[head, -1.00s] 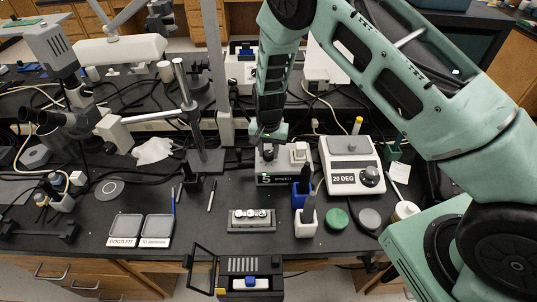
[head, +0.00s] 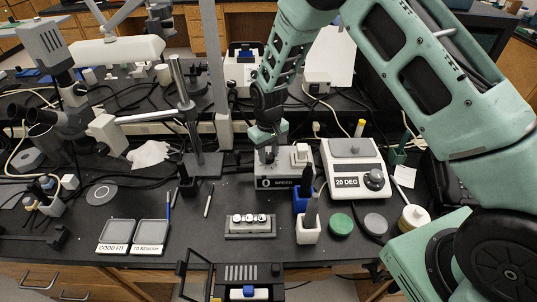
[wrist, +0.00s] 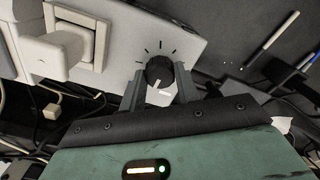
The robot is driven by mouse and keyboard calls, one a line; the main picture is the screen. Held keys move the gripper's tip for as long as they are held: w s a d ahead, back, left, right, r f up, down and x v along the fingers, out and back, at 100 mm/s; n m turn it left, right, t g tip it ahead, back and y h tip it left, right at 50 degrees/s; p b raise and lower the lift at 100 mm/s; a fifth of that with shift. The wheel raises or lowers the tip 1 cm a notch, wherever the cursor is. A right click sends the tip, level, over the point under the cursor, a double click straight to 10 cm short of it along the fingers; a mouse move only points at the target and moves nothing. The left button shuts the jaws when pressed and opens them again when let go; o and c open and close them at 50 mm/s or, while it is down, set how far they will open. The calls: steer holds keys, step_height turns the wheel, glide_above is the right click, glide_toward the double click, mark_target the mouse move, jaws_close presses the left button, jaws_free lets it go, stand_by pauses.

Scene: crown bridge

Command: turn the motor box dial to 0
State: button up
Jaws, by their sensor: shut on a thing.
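The motor box (head: 293,182) is a grey box with a SPEED label on its front, in the middle of the black bench. Its dial (wrist: 159,72) is a round black knob with a white mark, ringed by black tick lines on the grey top. In the wrist view the white mark points toward my gripper's palm. My gripper (wrist: 163,78) is shut on the dial, one finger on each side. In the head view my gripper (head: 268,150) comes down from above onto the box's left part and hides the dial. No numerals are readable around the dial.
A pale raised block (wrist: 75,40) sits on the box beside the dial. A hotplate marked 20 DEG (head: 353,165) stands to the right. Blue and white holders (head: 308,232) stand close in front. A stand with a post (head: 204,165) is to the left.

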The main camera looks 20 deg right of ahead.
mark_target(268, 155)
steer(key=shift+n, duration=0.6)
steer(key=o, duration=1)
steer(key=shift+r, duration=0.15)
step_height(268, 155, up, 17)
steer(key=b, duration=0.3)
steer(key=shift+r, duration=0.1)
steer(key=s+a+r+n+y, duration=0.15)
steer(key=s+a, duration=0.25)
steer(key=s, duration=0.6)
steer(key=s+a+r+n+h, duration=0.1)
steer(key=s+a+r, duration=0.25)
steer(key=s, duration=0.65)
steer(key=shift+n, duration=0.45)
steer(key=s, duration=0.4)
steer(key=s+f, duration=0.1)
steer(key=s, duration=0.4)
steer(key=s+d+f, duration=0.1)
steer(key=s, duration=0.3)
steer(key=shift+s+d+f, duration=0.1)
steer(key=shift+s, duration=0.25)
